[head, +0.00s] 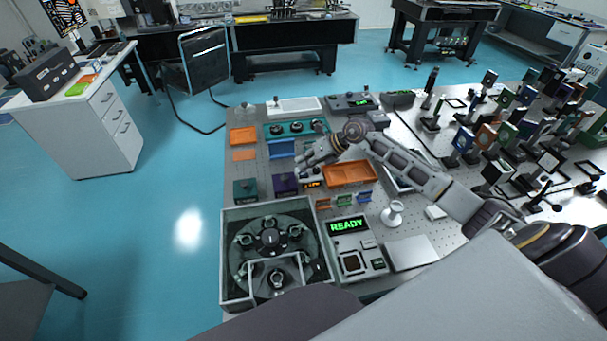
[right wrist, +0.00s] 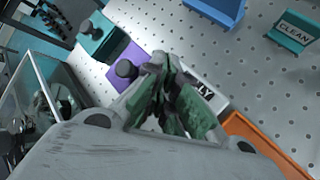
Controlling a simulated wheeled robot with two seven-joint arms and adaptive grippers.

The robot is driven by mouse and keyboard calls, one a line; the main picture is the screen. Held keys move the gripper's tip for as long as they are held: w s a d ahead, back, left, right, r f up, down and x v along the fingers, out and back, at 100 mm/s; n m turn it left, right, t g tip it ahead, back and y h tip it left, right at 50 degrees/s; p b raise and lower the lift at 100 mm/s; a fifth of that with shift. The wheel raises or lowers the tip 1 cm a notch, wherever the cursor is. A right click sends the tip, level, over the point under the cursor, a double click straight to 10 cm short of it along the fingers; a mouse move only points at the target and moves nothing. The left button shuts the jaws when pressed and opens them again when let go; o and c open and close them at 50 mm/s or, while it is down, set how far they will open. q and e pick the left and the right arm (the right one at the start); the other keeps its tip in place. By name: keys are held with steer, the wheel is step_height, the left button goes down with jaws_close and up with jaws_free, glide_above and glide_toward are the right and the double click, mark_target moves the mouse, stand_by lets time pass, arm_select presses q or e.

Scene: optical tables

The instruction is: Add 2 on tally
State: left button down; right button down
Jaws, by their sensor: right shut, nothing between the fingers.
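The tally counter (head: 313,184) is a small dark box with a lit orange display in the head view, too small to read. In the right wrist view a white label ending in "LY" (right wrist: 206,92) shows behind my fingers, which hide the rest of it. My right gripper (head: 303,172) is shut and empty, above the counter's area. In the right wrist view its fingertips (right wrist: 165,62) come together between the label and a purple box. I cannot tell whether they touch anything. My left gripper is not in view.
The purple box (right wrist: 127,63) with a black knob and a teal box (head: 246,190) stand to the left. An orange tray (head: 350,173) is close on the right. A glass-walled carousel (head: 223,240) and a device reading READY (head: 348,225) stand in front.

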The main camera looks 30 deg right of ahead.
steer(key=shift+f+b, duration=0.45)
steer(key=shift+f, duration=0.35)
stand_by(1.1)
steer(key=shift+r, duration=0.15)
steer(key=shift+r+p, duration=0.6)
steer(key=shift+r, duration=0.15)
stand_by(0.4)
steer(key=shift+r+p, duration=1.65)
steer(key=shift+r, duration=0.85)
steer(key=shift+s+f, duration=0.1)
